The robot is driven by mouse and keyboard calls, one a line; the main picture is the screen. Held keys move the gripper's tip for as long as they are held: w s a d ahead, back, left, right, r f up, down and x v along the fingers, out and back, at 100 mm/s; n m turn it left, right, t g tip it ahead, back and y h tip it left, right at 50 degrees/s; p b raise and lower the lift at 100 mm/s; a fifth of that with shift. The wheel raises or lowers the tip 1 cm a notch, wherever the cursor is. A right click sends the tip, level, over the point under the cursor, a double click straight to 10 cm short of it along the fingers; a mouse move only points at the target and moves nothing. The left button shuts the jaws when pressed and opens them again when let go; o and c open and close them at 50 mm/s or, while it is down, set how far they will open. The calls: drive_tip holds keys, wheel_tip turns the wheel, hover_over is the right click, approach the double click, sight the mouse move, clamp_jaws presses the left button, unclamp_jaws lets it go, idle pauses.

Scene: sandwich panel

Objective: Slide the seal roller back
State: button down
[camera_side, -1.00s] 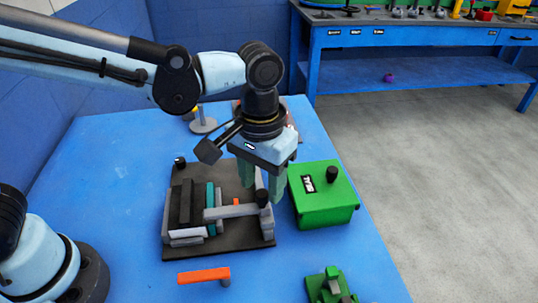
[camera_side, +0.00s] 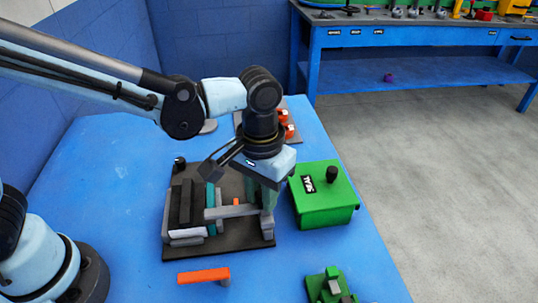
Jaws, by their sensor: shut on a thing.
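A dark base plate (camera_side: 258,243) lies on the blue table and carries dark, grey and teal strips side by side at its left. A grey bar (camera_side: 232,211), which looks like the seal roller, crosses the plate toward its right side. Its black knob, at the right end, is now hidden behind my fingers. My gripper (camera_side: 266,207) points down over that right end with its greenish fingers shut on the knob. A small orange piece (camera_side: 236,201) shows just behind the bar.
A green box (camera_side: 322,195) with a black knob and a label stands close to the right of the plate. An orange handle-like bar (camera_side: 204,276) lies in front. Green blocks (camera_side: 330,286) sit at front right. A board with orange parts (camera_side: 289,131) is behind my gripper.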

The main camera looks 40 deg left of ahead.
drive_tip(key=w+a, duration=1.2)
drive_tip(key=shift+w+a, duration=0.2)
drive_tip(key=shift+a, duration=0.1)
drive_tip(key=c, duration=1.2)
unclamp_jaws()
drive_tip(key=shift+o, duration=1.3)
drive_tip(key=shift+d, duration=0.1)
drive_tip(key=shift+r, duration=0.1)
wheel_tip(320, 180, up, 12)
drive_tip(key=shift+s, duration=0.1)
